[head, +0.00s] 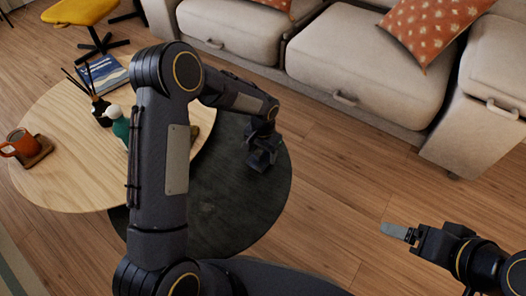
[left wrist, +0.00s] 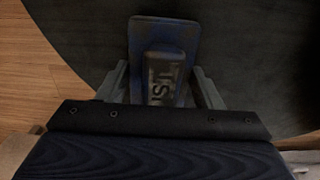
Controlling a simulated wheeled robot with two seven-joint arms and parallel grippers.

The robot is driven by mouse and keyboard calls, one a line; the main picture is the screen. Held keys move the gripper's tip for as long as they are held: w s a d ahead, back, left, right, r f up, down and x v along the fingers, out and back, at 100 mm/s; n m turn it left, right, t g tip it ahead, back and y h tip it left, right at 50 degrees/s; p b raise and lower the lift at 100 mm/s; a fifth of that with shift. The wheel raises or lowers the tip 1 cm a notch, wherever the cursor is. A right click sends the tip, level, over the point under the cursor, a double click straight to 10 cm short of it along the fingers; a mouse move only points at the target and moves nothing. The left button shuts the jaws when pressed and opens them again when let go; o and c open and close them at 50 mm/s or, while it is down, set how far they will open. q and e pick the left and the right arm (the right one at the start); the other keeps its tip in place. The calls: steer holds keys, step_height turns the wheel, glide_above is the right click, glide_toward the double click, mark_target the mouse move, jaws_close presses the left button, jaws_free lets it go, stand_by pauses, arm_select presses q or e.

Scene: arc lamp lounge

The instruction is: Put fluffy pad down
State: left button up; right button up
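The fluffy pad (left wrist: 165,32) shows in the left wrist view as a dark blue, worn-looking piece with a greyer lettered block (left wrist: 160,78) on it. My left gripper (head: 262,158) is over the low black round table (head: 235,205). In its wrist view, the two grey fingers (left wrist: 161,82) stand on either side of the pad and appear to press on its edges. I cannot tell whether the pad touches the tabletop. In the head view the pad is hard to make out against the dark gripper. My right gripper (head: 395,231) is at lower right over the floor, fingers together, empty.
A light wooden round table (head: 60,150) overlaps the black one at left. It bears an orange mug (head: 20,143), a reed diffuser (head: 100,108), a teal bottle (head: 120,128) and a blue book (head: 104,74). A beige sofa (head: 360,65) stands behind. The black tabletop's front is clear.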

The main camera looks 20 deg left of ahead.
arm_select(q)
steer(key=o, duration=0.4)
